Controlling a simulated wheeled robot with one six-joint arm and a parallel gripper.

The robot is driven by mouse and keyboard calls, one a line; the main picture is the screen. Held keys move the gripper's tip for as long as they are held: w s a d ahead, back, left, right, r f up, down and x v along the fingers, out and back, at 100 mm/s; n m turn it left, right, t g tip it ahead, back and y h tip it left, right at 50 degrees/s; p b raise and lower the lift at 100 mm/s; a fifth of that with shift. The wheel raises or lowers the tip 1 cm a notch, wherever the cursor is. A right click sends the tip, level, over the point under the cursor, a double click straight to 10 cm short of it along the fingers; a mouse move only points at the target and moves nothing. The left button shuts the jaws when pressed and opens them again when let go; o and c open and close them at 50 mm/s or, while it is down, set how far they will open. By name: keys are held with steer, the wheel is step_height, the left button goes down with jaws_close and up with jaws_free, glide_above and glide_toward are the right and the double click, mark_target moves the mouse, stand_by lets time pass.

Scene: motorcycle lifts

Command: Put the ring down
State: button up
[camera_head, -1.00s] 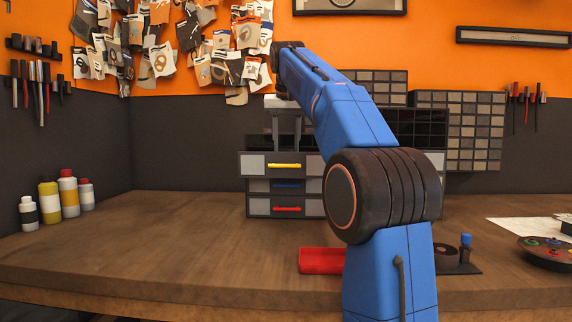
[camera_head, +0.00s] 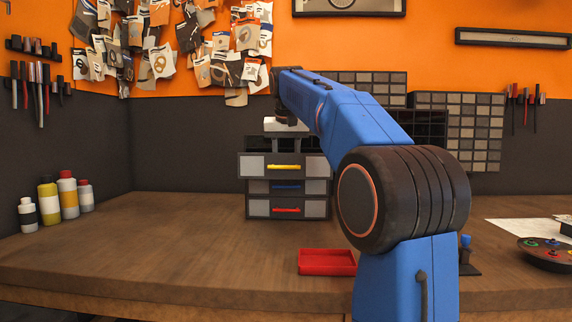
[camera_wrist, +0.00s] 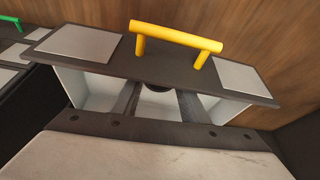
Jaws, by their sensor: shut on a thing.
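My gripper (camera_head: 286,143) is at the drawer unit, above its top drawer with the yellow handle (camera_head: 284,166). In the wrist view that top drawer (camera_wrist: 75,47) stands open, with its pale inside showing behind the dark front. My two fingers reach down into the drawer opening (camera_wrist: 157,104). A small dark rounded thing, seemingly the ring (camera_wrist: 155,87), shows between the fingertips, close behind the drawer front. Most of it is hidden, and I cannot tell if it touches the drawer floor. The jaws are shut on it.
Below are drawers with a blue handle (camera_head: 287,187) and a red handle (camera_head: 287,210). A red tray (camera_head: 327,262) lies on the workbench (camera_head: 150,245). Several bottles (camera_head: 68,195) stand at the left. A green handle (camera_wrist: 10,20) shows at the wrist view's left edge.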

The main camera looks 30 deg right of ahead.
steer(key=o, duration=1.2)
steer(key=v, duration=1.2)
steer(key=shift+s, duration=0.1)
